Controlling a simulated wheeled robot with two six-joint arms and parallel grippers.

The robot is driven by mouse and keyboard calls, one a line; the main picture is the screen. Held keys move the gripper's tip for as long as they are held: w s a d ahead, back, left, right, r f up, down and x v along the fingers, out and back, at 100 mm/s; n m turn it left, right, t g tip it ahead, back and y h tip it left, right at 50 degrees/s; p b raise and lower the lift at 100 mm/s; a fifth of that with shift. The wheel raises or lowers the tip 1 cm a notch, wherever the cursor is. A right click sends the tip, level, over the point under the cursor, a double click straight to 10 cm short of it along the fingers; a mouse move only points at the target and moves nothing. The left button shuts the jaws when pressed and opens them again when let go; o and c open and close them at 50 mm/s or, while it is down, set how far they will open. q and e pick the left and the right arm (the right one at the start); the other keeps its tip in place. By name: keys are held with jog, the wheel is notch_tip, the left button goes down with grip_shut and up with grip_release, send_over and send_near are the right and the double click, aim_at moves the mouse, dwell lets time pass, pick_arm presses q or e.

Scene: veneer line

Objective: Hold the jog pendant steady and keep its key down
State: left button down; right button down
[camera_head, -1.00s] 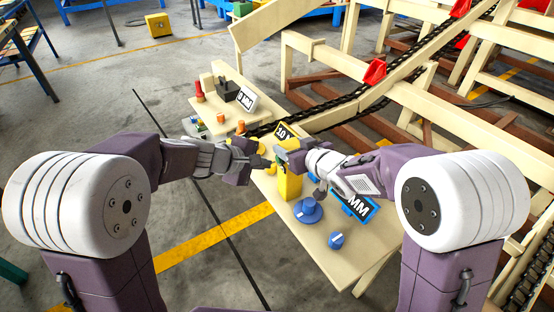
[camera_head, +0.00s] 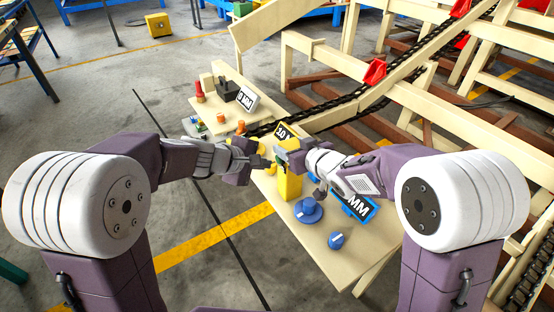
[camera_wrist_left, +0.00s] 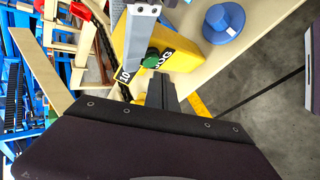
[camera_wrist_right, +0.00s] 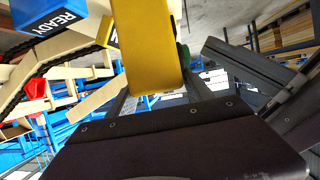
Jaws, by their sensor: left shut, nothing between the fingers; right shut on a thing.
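The jog pendant (camera_head: 289,187) is a yellow box held upright above the near table. My right gripper (camera_head: 284,156) is shut on its upper part. In the right wrist view the pendant (camera_wrist_right: 145,40) fills the space between the fingers. Its green key (camera_wrist_left: 150,58) sits beside the JOG lettering in the left wrist view. My left gripper (camera_head: 267,163) is shut and empty, its fingertips (camera_wrist_left: 157,80) pointing at the key. The tips look at or very close to the key; I cannot tell whether it is pressed.
A yellow 10 MM sign (camera_head: 283,131) stands behind the grippers. A wooden frame with a chain (camera_head: 400,82) lies beyond at the right.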

pick_arm(q)
jog(key=shift+w+d, duration=0.1)
jog(key=shift+d, duration=0.05)
jog(key=shift+w+d, duration=0.15)
jog(key=shift+d, duration=0.1)
jog(key=shift+w+d, duration=0.2)
jog(key=shift+d, duration=0.15)
dwell(1.8)
jog(key=shift+a, duration=0.1)
dwell(1.8)
jog(key=shift+s+a, duration=0.4)
jog(key=shift+a, duration=0.25)
jog(key=shift+s+a, duration=0.45)
jog(key=shift+a, duration=0.25)
jog(key=shift+s+a, duration=0.4)
jog(key=shift+a, duration=0.35)
jog(key=shift+s+a, duration=0.45)
jog(key=shift+a, duration=0.25)
pick_arm(e)
jog(key=shift+c, duration=1.6)
grip_release()
